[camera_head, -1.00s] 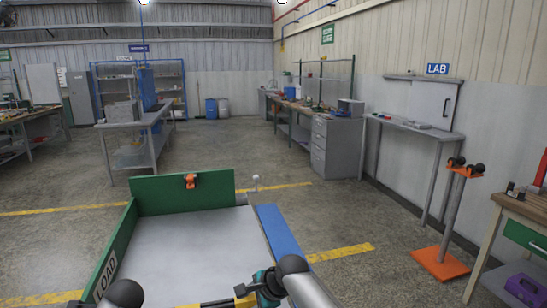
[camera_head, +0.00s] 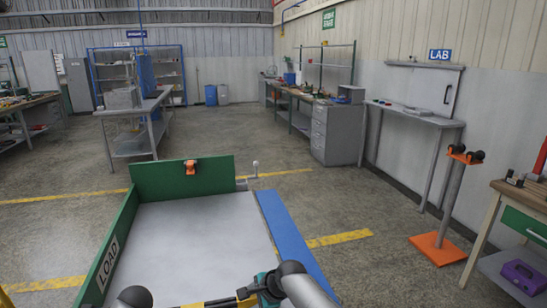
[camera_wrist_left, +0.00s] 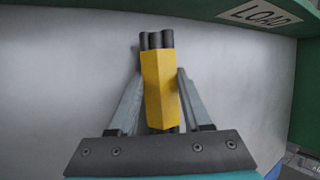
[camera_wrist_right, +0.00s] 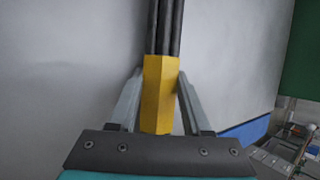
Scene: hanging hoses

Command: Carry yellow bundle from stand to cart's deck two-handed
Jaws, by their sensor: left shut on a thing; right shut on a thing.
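The yellow bundle of dark hoses (camera_head: 222,302) shows at the bottom edge of the head view, over the cart's grey deck (camera_head: 200,240). My left gripper (camera_wrist_left: 160,76) is shut on one yellow sleeve (camera_wrist_left: 158,95); dark hose ends stick out beyond it. My right gripper (camera_wrist_right: 159,76) is shut on another yellow sleeve (camera_wrist_right: 158,98), with dark hoses running on beyond it. The grey deck lies behind the bundle in both wrist views. I cannot tell whether the bundle touches it. The orange stand (camera_head: 452,200) at right has bare dark rests on top.
The deck has a green LOAD side wall (camera_head: 112,250) at left and a green end board (camera_head: 183,179) with an orange clamp. A blue strip (camera_head: 295,245) runs along its right side. A wooden bench (camera_head: 520,205) stands at far right. The deck's visible middle is bare.

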